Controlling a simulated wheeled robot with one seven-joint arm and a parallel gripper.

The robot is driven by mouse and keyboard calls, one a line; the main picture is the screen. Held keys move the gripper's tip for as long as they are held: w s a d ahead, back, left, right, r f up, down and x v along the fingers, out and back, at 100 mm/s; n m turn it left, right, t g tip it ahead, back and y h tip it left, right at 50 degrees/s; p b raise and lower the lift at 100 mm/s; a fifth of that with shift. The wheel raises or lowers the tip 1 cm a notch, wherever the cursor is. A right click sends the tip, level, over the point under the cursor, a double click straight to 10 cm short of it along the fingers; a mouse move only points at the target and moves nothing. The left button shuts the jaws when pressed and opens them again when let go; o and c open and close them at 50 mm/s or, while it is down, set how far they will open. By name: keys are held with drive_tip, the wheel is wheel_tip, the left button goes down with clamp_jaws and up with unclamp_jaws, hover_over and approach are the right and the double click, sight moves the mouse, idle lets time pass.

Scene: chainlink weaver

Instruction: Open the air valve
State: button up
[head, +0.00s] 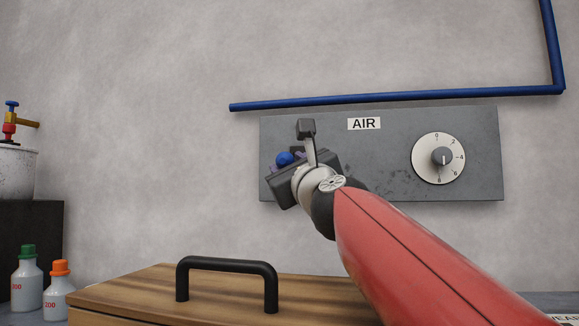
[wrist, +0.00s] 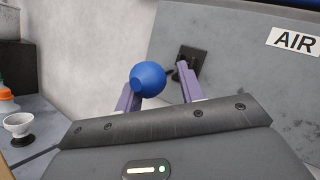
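The air valve's round blue knob (wrist: 148,79) shows in the wrist view in front of the grey AIR panel. A dark square mount (wrist: 193,58) sits on the panel behind it, with a short dark piece beside it. How the knob joins the mount is mostly hidden. My gripper (wrist: 157,82) has its two purple fingers spread apart. The knob lies between them, close to the left finger; I cannot tell if they touch. In the head view the blue knob (head: 285,158) shows at the panel's left end, partly behind my gripper (head: 287,163).
The grey panel (head: 380,185) carries an AIR label (head: 364,124) and a numbered dial (head: 438,158). A blue pipe (head: 330,100) runs above it. Below stands a wooden box (head: 130,290) with a black handle (head: 228,265). Bottles (head: 27,285) and a pot (head: 15,172) stand left.

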drive_tip(key=shift+s+d+r, duration=0.15)
drive_tip(key=shift+s+d, duration=0.05)
drive_tip(key=shift+d, duration=0.05)
drive_tip(key=b+v, duration=0.2)
drive_tip(key=v, duration=0.5)
drive_tip(key=shift+s, duration=0.25)
idle(0.4)
